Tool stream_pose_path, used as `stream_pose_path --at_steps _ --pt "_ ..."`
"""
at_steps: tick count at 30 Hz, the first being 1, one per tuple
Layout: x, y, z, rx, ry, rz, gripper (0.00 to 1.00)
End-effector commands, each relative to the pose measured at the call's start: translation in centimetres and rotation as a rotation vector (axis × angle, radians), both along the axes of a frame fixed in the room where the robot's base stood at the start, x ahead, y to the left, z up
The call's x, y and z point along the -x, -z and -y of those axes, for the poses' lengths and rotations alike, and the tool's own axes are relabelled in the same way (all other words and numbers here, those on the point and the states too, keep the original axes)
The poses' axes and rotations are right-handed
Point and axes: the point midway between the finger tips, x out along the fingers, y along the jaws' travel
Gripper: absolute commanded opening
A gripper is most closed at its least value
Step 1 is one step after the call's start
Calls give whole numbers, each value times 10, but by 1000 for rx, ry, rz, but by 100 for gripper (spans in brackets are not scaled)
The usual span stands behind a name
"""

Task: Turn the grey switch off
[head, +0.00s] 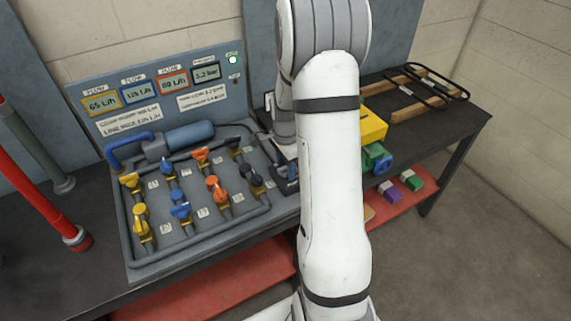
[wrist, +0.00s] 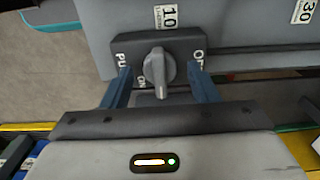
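The grey switch (wrist: 159,68) is a rotary knob on a dark plate in the wrist view. Its handle points down in the picture, close to a partly hidden label that looks like "ON". Another label, seemingly "OFF", is at the right, partly covered by a finger. My gripper (wrist: 160,76) is open, with one blue finger on each side of the knob. Gaps show between both fingers and the knob, so it is not gripped. In the head view my white arm hides the switch and most of the gripper.
A panel (head: 128,261) with pipes and coloured valves is at the left. Right of my arm are a yellow block (head: 373,126), a green and blue motor (head: 376,158) and a wooden rack (head: 420,97). A red lower shelf (head: 210,290) runs below the dark bench.

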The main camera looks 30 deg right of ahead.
Motion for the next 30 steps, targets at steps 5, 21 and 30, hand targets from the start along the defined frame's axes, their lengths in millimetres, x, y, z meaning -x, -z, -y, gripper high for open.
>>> stream_pose_path --at_steps 5,21,30 --pt "0 0 0 0 0 0 39" --pt "0 0 0 0 -6 0 10" --pt "0 1 1 0 -123 1 10"
